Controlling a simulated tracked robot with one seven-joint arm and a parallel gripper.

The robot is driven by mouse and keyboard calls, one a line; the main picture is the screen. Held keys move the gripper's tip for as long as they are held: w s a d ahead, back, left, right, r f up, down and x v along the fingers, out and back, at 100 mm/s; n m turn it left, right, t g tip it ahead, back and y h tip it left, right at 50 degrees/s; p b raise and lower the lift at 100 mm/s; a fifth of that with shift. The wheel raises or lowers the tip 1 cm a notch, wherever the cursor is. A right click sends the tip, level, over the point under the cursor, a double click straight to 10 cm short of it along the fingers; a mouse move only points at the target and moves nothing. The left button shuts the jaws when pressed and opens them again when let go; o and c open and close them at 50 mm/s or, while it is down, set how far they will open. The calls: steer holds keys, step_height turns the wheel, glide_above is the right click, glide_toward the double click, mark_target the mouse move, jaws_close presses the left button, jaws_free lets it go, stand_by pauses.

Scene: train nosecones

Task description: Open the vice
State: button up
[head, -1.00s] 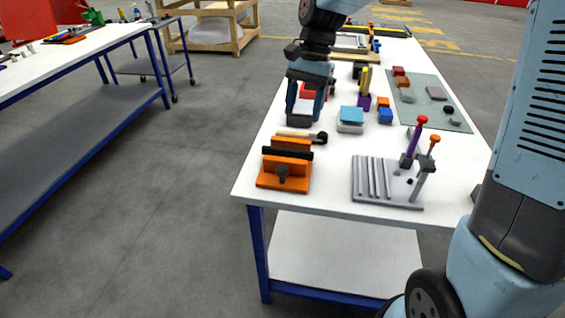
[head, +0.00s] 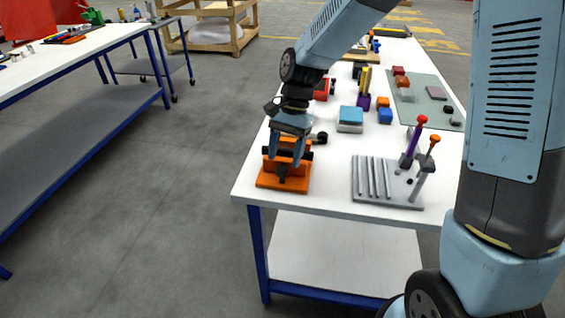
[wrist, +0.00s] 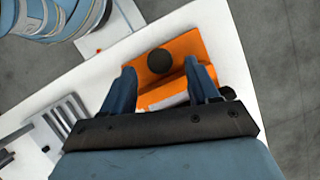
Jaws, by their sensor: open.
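The orange vice (head: 270,181) sits at the near left corner of the white workbench. Its dark knob (head: 282,173) faces the near edge. My gripper (head: 287,160) is over the vice, its fingers pointing down at the vice's upper part. In the wrist view the orange vice (wrist: 187,47) lies beyond my open gripper (wrist: 160,75). The round dark knob (wrist: 159,61) shows between the two fingertips, with no clear contact. My gripper hides part of the vice's jaws and whatever lies between them.
A grey slotted fixture (head: 388,195) with upright purple- and orange-handled tools stands right of the vice. A blue-topped block (head: 350,116) and several coloured blocks lie farther back. The bench's near and left edges are close to the vice.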

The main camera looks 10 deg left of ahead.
mark_target(282, 175)
steer(key=shift+x, duration=1.45)
steer(key=shift+c, duration=0.4)
steer(key=c, duration=0.9)
steer(key=shift+c, duration=0.2)
steer(key=shift+n, duration=0.3)
steer(key=n+h, duration=0.1)
steer(key=n, duration=0.3)
steer(key=shift+a+h, duration=0.2)
steer(key=shift+h, duration=0.2)
steer(key=n+h, duration=0.1)
steer(key=n, duration=0.2)
steer(key=n+h, duration=0.1)
steer(key=n, duration=0.2)
steer(key=shift+a+r, duration=0.1)
